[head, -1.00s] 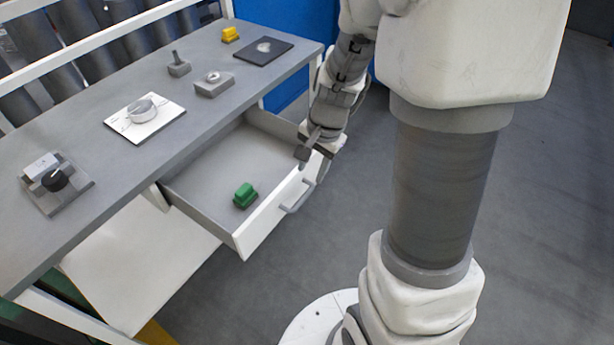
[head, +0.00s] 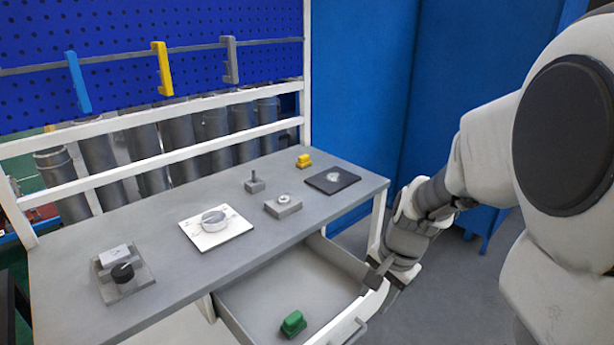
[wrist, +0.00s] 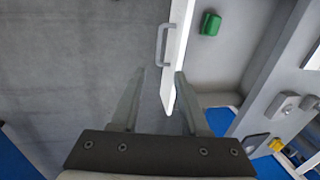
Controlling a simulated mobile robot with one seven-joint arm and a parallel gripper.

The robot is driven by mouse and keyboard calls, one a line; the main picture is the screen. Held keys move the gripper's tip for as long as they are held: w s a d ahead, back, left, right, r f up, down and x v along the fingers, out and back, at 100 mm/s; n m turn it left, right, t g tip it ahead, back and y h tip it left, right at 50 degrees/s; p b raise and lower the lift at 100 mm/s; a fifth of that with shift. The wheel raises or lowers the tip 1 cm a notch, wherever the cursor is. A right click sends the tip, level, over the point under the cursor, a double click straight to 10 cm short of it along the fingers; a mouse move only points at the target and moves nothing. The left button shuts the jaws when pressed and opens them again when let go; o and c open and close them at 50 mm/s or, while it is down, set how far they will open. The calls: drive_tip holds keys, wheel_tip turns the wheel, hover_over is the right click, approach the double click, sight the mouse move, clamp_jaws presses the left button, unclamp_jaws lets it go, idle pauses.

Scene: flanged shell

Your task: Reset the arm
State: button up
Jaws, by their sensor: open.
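My arm reaches in from the right in the head view. My gripper (head: 376,277) is by the far right end of the open drawer's front. In the wrist view my gripper (wrist: 158,90) has its two fingers apart, with the end of the white drawer front (wrist: 171,85) showing between and beyond them. I cannot tell whether a finger touches it. The drawer (head: 262,296) stands pulled out under the grey workbench (head: 110,235). A green block (head: 293,323) lies in it and also shows in the wrist view (wrist: 210,23).
On the bench are a black-knob fixture (head: 123,273), a white plate with a round dial (head: 215,228), small grey blocks (head: 283,206), a dark plate (head: 332,180) and a yellow block (head: 304,161). Blue panels (head: 365,80) stand behind. Grey floor is clear in front.

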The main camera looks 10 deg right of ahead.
drive_tip(key=s+a+r+n+t+p, duration=0.2)
drive_tip(key=s+r+n, duration=0.3)
drive_tip(key=r, duration=0.4)
drive_tip(key=s+a+r+n+t+h+p, duration=0.1)
drive_tip(key=s+a+r+n+p, duration=0.1)
drive_tip(key=s+r+n, duration=0.3)
drive_tip(key=s+r+p, duration=0.1)
drive_tip(key=s+r, duration=0.2)
drive_tip(key=r, duration=0.2)
drive_tip(key=shift+s+a+r+n+t, duration=0.15)
drive_tip(key=shift+n+t, duration=0.15)
drive_tip(key=shift+t, duration=0.1)
